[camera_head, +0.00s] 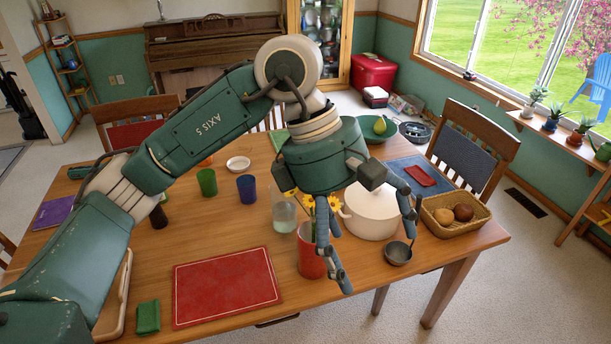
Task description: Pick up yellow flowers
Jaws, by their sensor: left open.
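Yellow flowers (308,201) show just below my left gripper's palm, partly hidden by it and its near finger. They appear to stand in a red cup (309,262) on the wooden table, though the overlap hides where the stems go. My left gripper (378,263) is open, with its fingers spread and pointing down. One finger hangs in front of the cup's right side and the other is to the right, in front of the white pot. I cannot tell whether the near finger touches the cup. My right gripper is not in view.
A clear glass (284,214) is close on the left.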

